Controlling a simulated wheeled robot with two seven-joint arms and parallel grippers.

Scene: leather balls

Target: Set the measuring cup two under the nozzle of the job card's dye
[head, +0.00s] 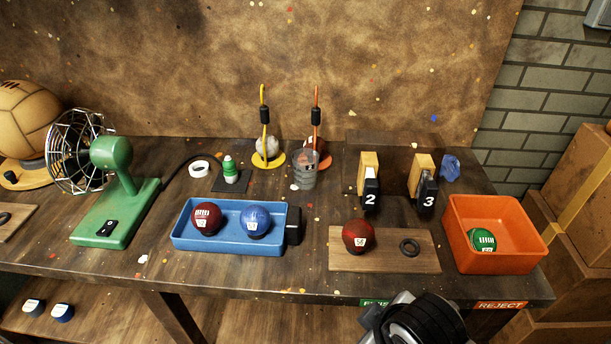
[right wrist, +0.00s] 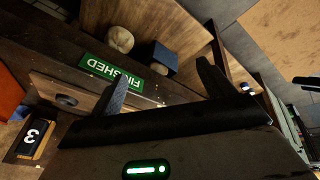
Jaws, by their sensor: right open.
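A clear measuring cup (head: 305,176) stands upright on the table in front of the orange-based stand (head: 317,125). A yellow-based stand (head: 264,140) is to its left. Each stand has a thin upright rod with a black part; I cannot tell whether these are nozzles. No job card is clearly readable, and no number shows on the cup. My right gripper (right wrist: 162,70) is open and empty by the table's front edge, apart from the cup; part of my right arm shows at the bottom of the head view. My left gripper is out of view.
A blue tray (head: 186,241) holds a red and a blue ball. A wooden board (head: 390,263) bears a red ball and a black ring. Tags 2 (head: 370,198) and 3 (head: 428,200) stand behind. An orange bin (head: 520,235) holds a green ball.

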